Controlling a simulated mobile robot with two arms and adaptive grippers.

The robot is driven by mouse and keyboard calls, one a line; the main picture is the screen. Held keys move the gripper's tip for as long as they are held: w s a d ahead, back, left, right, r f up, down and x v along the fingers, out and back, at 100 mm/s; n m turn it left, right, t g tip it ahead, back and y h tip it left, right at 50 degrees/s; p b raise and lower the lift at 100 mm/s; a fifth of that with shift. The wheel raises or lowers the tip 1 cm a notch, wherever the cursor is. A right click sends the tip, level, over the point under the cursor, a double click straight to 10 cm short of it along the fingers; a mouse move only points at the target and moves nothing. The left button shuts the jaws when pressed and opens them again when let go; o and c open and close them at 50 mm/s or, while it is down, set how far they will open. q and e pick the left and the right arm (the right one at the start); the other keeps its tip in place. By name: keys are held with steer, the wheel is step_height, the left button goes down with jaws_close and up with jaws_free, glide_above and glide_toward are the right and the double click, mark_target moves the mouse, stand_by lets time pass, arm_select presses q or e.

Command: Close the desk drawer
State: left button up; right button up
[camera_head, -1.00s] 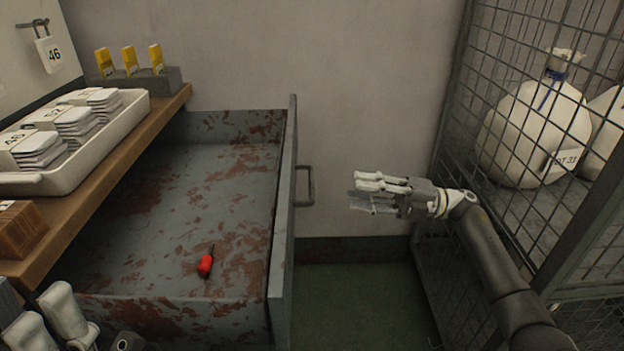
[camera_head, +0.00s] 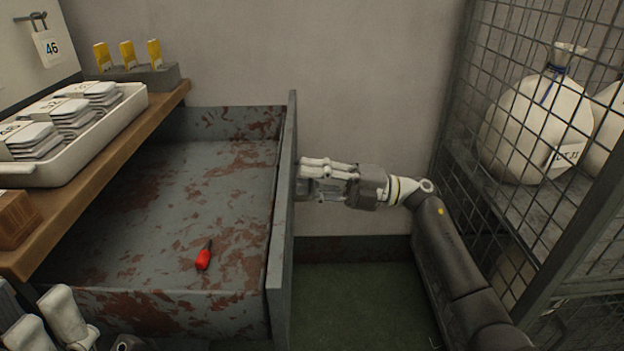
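The grey, rust-stained desk drawer (camera_head: 200,190) is pulled far out from under the wooden desk top (camera_head: 95,165). Its front panel (camera_head: 282,215) faces right. A red-handled screwdriver-like tool (camera_head: 204,258) lies inside it. My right gripper (camera_head: 305,180) is at the outer face of the front panel, where the handle is; its fingers hide the handle. I cannot tell whether the fingers touch or grip it. My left gripper (camera_head: 50,325) shows only in part at the bottom left corner, beside the drawer's near wall.
A white tray (camera_head: 75,160) of card stacks and a grey block (camera_head: 150,77) with yellow items stand on the desk. A wire mesh cage (camera_head: 460,130) with white sacks stands at the right. Green floor (camera_head: 360,290) is clear right of the drawer.

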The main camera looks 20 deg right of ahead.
steer(key=shift+c, duration=0.5)
jaws_close()
